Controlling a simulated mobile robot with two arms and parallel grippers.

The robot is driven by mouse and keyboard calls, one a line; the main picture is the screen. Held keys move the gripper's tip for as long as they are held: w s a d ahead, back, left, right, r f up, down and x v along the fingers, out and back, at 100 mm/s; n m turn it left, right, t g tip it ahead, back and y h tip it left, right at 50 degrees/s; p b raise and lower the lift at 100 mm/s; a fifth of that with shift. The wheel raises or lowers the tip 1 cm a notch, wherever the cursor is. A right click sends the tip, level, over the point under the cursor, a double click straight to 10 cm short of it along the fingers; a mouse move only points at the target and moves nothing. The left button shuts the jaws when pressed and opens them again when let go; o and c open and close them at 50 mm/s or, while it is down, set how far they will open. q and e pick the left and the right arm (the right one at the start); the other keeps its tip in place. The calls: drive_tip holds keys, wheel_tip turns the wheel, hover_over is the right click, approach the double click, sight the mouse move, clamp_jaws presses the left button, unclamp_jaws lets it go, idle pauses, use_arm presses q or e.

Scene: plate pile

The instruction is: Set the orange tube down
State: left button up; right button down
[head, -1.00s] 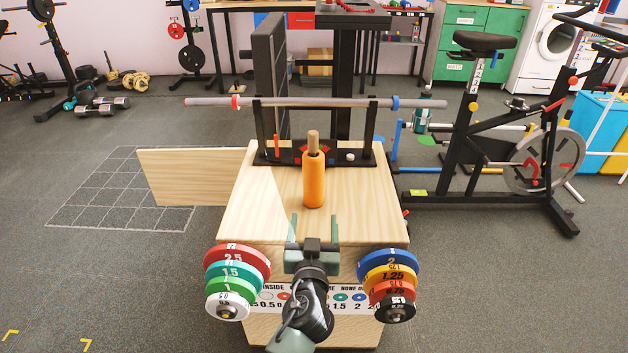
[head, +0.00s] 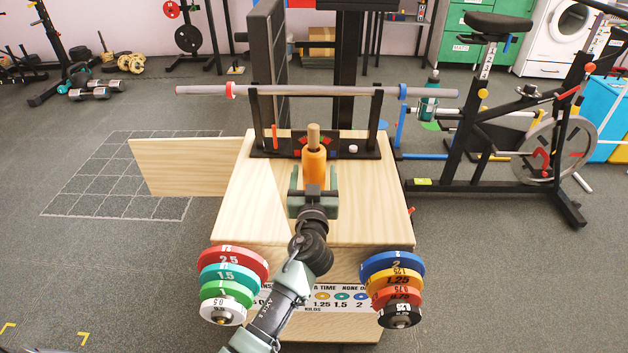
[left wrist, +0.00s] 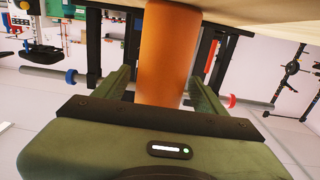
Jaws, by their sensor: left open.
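The orange tube (head: 314,168) stands upright on the wooden box top (head: 262,205), with a wooden peg (head: 313,135) sticking out of its upper end. My left gripper (head: 313,188) is open at the near side of the tube, one finger on either side of it. The gripper hides the tube's lower part in the head view. In the left wrist view the tube (left wrist: 165,50) stands between the two spread fingers (left wrist: 160,90). Whether a finger touches it I cannot tell. My right gripper is out of view.
Behind the tube a black rack (head: 259,125) carries a grey bar (head: 320,91). Coloured weight discs hang at the box's front left (head: 233,262) and front right (head: 393,265). A wooden panel (head: 190,165) juts out left. The box top is clear on both sides of the tube.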

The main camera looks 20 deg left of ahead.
use_arm(q)
drive_tip(key=shift+c, duration=0.3)
clamp_jaws()
drive_tip(key=shift+w+r, duration=0.1)
